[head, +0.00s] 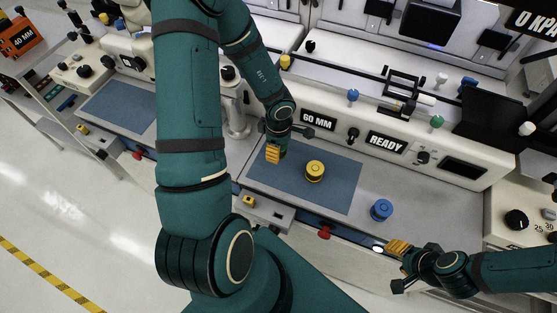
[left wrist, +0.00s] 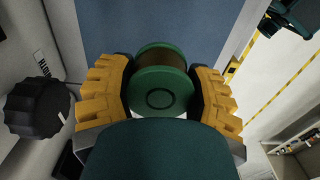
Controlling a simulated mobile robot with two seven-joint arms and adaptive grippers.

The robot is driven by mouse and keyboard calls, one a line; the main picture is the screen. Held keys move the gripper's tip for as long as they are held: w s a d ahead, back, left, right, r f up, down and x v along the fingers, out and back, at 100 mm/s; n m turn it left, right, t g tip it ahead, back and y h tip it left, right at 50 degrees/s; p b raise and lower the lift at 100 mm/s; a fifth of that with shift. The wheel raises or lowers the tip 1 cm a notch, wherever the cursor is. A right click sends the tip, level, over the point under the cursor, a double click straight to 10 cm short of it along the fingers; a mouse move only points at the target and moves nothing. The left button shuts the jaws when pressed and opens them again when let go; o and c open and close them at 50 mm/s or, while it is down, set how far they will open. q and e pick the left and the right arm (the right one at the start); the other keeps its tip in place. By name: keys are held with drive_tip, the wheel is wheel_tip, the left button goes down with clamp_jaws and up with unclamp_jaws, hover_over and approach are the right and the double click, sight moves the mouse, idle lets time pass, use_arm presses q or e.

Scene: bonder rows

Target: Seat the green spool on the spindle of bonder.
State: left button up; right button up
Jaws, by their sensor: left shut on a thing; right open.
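My left gripper (head: 274,152) is over the left part of the blue mat. In the left wrist view the gripper (left wrist: 163,95) is shut on the green spool (left wrist: 160,88), with a yellow finger on each side. The spool has green flanges and a brownish winding; in the head view it is mostly hidden by the fingers. The bonder (head: 440,160) carries a 60 MM plate and a READY display; I cannot tell for sure which part is its spindle. My right gripper (head: 398,247) is open and empty by the bench's front edge.
A yellow spool (head: 315,170) stands on the blue mat (head: 335,195). A blue spool (head: 381,209) stands right of the mat. Coloured knobs, including a green one (head: 436,122), rise along the bonder's top. A red button (head: 324,232) is on the front edge.

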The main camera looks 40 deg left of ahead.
sight(279, 162)
use_arm(q)
wheel_tip(279, 162, down, 4)
drive_tip(key=shift+f+b, duration=0.1)
drive_tip(key=shift+b, duration=0.5)
drive_tip(key=shift+f, duration=0.55)
drive_tip(key=shift+f, duration=0.2)
drive_tip(key=o, duration=1.2)
drive_tip(key=shift+o, duration=0.2)
